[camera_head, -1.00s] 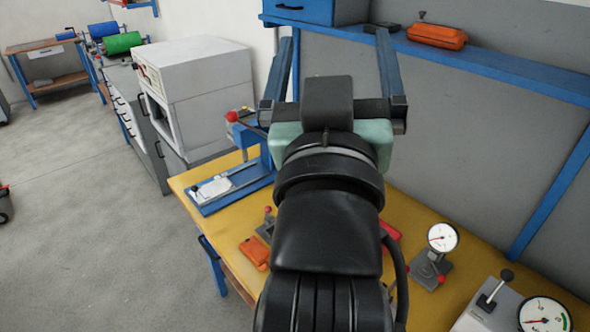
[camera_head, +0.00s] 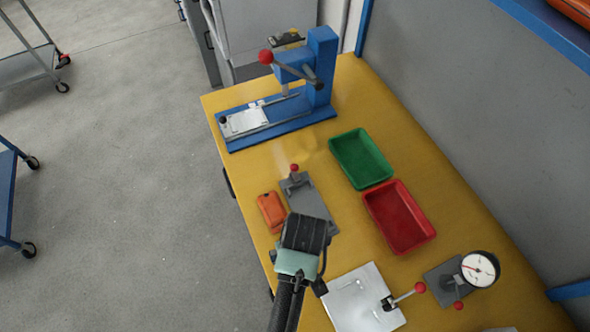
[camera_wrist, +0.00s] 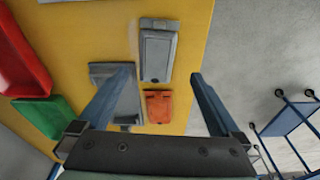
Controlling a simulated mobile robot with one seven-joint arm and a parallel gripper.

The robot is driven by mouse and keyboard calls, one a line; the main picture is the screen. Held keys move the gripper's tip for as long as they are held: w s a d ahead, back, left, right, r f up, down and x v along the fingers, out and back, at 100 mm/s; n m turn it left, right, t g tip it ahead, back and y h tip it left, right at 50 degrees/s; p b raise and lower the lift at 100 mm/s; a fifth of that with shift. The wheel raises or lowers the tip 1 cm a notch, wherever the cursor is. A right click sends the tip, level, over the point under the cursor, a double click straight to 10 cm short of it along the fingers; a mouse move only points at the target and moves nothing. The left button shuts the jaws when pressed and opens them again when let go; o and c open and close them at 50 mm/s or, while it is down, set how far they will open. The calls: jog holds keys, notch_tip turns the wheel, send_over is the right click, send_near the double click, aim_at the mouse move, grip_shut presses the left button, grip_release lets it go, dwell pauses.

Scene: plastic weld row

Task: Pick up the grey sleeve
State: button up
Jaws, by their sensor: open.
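The grey sleeve (camera_wrist: 158,55) appears to be the small grey case with a paler end, lying flat on the yellow bench in the wrist view. An orange case (camera_wrist: 159,106) lies just below it there, close to it. My gripper (camera_wrist: 160,76) is open and empty, its two fingers wide apart, one on each side of the grey case in the picture and above the bench. In the head view my gripper (camera_head: 303,232) hangs over the bench near its left edge. It hides the grey case there, while the orange case (camera_head: 271,208) shows beside it.
A grey fixture with a red-knobbed clamp (camera_head: 309,203) stands close to the orange case. Green (camera_head: 361,158) and red (camera_head: 400,216) trays lie to the right. A blue press (camera_head: 322,70) stands at the far end. A pale plate (camera_head: 362,303) and dial gauge (camera_head: 480,268) are nearer.

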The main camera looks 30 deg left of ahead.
jog(key=shift+w+f, duration=0.2)
jog(key=shift+f, duration=1.5)
jog(key=shift+w+f, duration=0.2)
jog(key=shift+f, duration=1.45)
jog(key=c, duration=1.3)
jog(key=shift+r, duration=0.15)
notch_tip(320, 180, up, 10)
jog(key=shift+f, duration=0.1)
